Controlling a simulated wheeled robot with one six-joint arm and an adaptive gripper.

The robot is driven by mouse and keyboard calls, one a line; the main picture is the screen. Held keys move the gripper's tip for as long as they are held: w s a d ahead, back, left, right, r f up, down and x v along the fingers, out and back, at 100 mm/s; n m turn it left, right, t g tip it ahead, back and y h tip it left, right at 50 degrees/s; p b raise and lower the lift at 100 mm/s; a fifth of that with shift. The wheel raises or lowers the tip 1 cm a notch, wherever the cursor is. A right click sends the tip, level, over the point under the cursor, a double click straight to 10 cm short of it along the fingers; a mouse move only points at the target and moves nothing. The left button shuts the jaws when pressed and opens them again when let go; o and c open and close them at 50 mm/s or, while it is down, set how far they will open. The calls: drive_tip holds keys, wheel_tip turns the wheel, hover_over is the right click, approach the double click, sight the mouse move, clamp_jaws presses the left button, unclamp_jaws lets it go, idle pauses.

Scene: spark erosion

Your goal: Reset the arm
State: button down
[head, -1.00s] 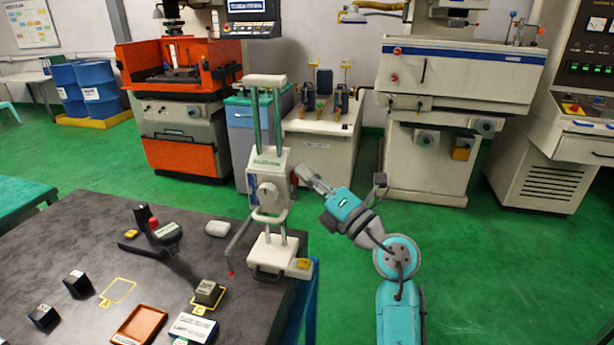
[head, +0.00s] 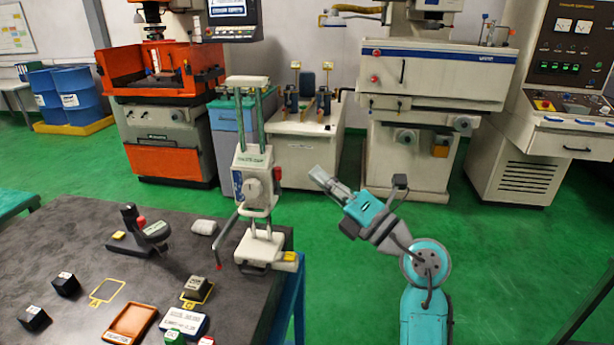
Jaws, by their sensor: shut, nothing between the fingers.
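My teal arm stands at the lower right in the head view, bent at its round joint and pointing up and left. My gripper (head: 322,177) is at its end, grey and small in the picture, with its fingers together and nothing held. Nothing hides the gripper.
Machines line the back wall, including an orange one (head: 160,80). Green floor (head: 330,270) is clear around my arm.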

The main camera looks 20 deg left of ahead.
drive_tip(key=s+d+f+m+t+h, duration=0.8)
drive_tip(key=s+d+f+m+t, duration=0.6)
drive_tip(key=s+d+f+m, duration=1.05)
drive_tip(key=s+d+f+m+g+h, duration=0.2)
drive_tip(key=s+d+f+m+h, duration=0.2)
drive_tip(key=s, duration=0.7)
drive_tip(key=s+d+f+m+g+h, duration=0.3)
drive_tip(key=s+d+f+m+h, duration=0.2)
drive_tip(key=s+d+m+h, duration=0.3)
drive_tip(key=s+d+m, duration=0.2)
drive_tip(key=s, duration=0.1)
drive_tip(key=shift+s+g+h, duration=0.15)
drive_tip(key=shift+g+h, duration=0.15)
drive_tip(key=shift+h, duration=0.1)
